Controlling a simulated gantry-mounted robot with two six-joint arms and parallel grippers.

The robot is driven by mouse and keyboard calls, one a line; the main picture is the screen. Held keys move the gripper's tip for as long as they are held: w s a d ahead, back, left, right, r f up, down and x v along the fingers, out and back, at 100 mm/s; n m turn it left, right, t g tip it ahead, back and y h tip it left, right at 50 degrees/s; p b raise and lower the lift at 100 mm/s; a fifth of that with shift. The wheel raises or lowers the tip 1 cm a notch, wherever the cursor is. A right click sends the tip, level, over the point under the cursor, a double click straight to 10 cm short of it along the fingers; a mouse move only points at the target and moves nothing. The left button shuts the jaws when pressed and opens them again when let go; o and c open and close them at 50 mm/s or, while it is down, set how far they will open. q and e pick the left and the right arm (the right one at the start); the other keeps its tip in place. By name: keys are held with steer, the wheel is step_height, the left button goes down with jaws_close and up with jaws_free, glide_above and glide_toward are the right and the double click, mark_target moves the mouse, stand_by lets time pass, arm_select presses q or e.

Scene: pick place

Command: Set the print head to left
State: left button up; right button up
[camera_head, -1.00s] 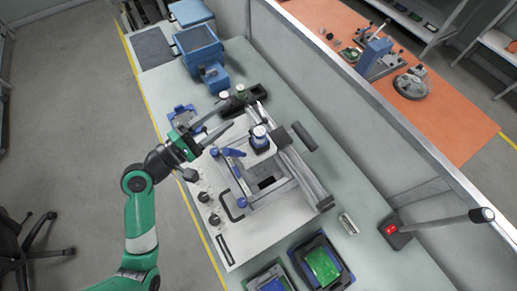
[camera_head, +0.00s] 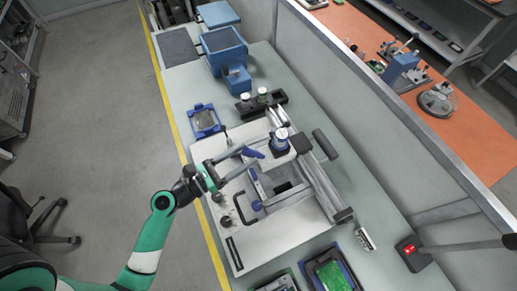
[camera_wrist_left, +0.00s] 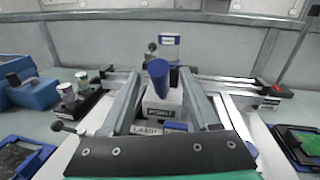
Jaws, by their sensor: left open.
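The print head (camera_head: 296,144) is a pale block on the rails of the printing machine, with a blue-and-white jar (camera_head: 280,138) on it. A blue handle (camera_head: 253,153) sticks out from its left side. In the left wrist view the blue handle (camera_wrist_left: 158,72) stands upright in front of a white block labelled PRINT (camera_wrist_left: 160,108). My left gripper (camera_head: 250,158) is open, with its fingers pointing at the handle. In the left wrist view the gripper (camera_wrist_left: 158,76) has one finger on each side of the handle, apart from it. My right gripper is not in view.
Dark holders with white and green jars (camera_head: 262,98) stand behind the machine. A blue-framed tray (camera_head: 205,121) lies at its back left. A green board in a dark tray (camera_head: 333,275) is at the front. A red-switch lever box (camera_head: 412,250) stands at the right.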

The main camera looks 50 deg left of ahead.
arm_select(q)
steer(key=w, duration=0.5)
steer(key=shift+w+d, duration=0.3)
jaws_close()
stand_by(1.0)
